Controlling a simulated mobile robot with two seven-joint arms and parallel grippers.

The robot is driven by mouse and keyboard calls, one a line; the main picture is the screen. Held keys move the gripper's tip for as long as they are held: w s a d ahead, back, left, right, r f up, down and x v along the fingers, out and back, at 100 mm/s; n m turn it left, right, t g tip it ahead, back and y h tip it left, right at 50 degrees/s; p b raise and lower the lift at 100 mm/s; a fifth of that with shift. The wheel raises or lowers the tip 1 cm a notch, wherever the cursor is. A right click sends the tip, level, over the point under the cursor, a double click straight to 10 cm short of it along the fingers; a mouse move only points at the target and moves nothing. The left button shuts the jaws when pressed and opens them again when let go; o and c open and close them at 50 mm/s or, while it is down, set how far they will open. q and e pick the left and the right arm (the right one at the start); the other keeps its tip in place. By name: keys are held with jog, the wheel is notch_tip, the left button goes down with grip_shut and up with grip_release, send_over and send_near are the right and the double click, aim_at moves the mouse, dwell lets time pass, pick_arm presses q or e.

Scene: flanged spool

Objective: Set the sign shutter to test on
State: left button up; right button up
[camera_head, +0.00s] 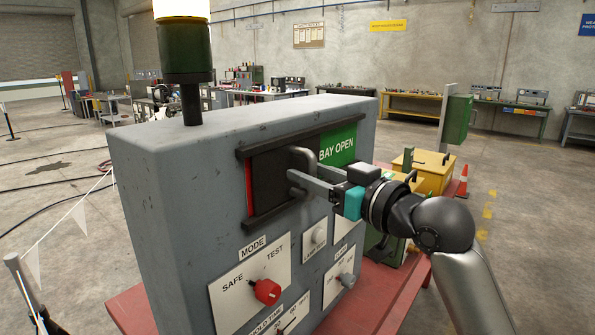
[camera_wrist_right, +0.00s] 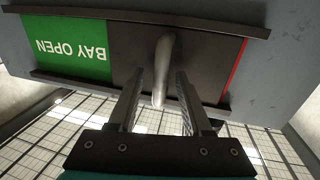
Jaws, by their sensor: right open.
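The sign shutter (camera_head: 268,185) is a dark plate between two black rails on the grey cabinet's front. Green "BAY OPEN" lettering (camera_head: 338,148) is uncovered to its right; only a thin red strip (camera_head: 249,190) shows at its left edge. Its bar handle (camera_head: 301,156) stands out from the plate. My right gripper (camera_head: 296,182) is at the handle. In the right wrist view, the handle (camera_wrist_right: 163,65) lies between the open fingers (camera_wrist_right: 160,88), with gaps at both sides. My left gripper is not in view.
Below the shutter are a MODE panel with a red knob (camera_head: 266,291), a lamp button (camera_head: 319,233) and another grey knob (camera_head: 346,280). A beacon (camera_head: 186,50) stands on the cabinet (camera_head: 160,200). A yellow box (camera_head: 428,172) sits behind my right wrist.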

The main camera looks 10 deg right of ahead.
jog(key=shift+w+a, duration=0.1)
jog(key=shift+w, duration=0.05)
jog(key=shift+c, duration=0.3)
grip_shut()
dwell(1.1)
